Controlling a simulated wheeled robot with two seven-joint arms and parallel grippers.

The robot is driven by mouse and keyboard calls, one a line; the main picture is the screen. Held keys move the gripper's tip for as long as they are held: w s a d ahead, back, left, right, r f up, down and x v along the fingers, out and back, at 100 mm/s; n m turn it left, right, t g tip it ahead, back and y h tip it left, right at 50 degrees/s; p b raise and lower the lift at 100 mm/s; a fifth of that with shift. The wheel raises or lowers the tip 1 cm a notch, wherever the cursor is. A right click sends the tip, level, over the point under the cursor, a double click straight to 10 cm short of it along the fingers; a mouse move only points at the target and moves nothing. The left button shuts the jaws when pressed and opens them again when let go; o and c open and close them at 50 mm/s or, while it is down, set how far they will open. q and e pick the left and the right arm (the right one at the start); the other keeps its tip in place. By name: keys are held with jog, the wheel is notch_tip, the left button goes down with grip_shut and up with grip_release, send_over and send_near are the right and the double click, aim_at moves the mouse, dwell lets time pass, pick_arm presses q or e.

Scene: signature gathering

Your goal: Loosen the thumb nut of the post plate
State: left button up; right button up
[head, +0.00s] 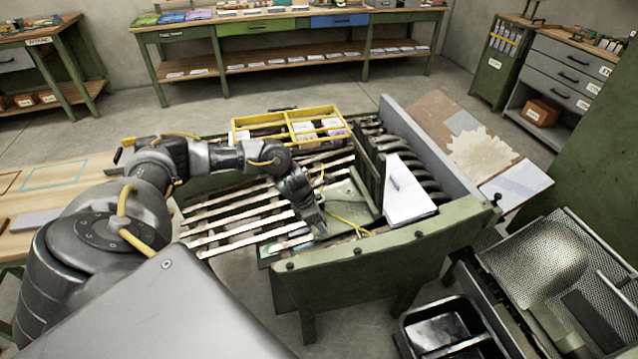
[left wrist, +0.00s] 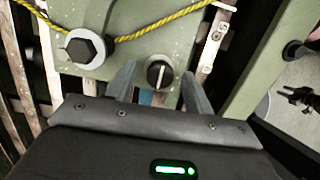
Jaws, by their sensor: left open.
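The post plate (left wrist: 140,20) is a pale green plate that fills the upper middle of the left wrist view. In the head view a green plate (head: 352,203) lies beside the gripper, partly hidden. A small round knob with a pale raised bar, which looks like the thumb nut (left wrist: 158,73), sits near the plate's lower edge. My left gripper (left wrist: 159,69) is open, with one finger on each side of the nut. I cannot tell whether the fingers touch it. In the head view my left gripper (head: 314,226) points down at the green machine. My right gripper is not in view.
A larger hex bolt (left wrist: 84,47) with a yellow-black cord (left wrist: 165,22) sits left of the nut. Pale slats (head: 235,222) lie left of the plate. A paper stack (head: 408,200) and green end wall (head: 375,255) stand to the right. A yellow rack (head: 290,122) is behind.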

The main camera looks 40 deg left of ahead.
pick_arm(q)
jog(key=c, duration=1)
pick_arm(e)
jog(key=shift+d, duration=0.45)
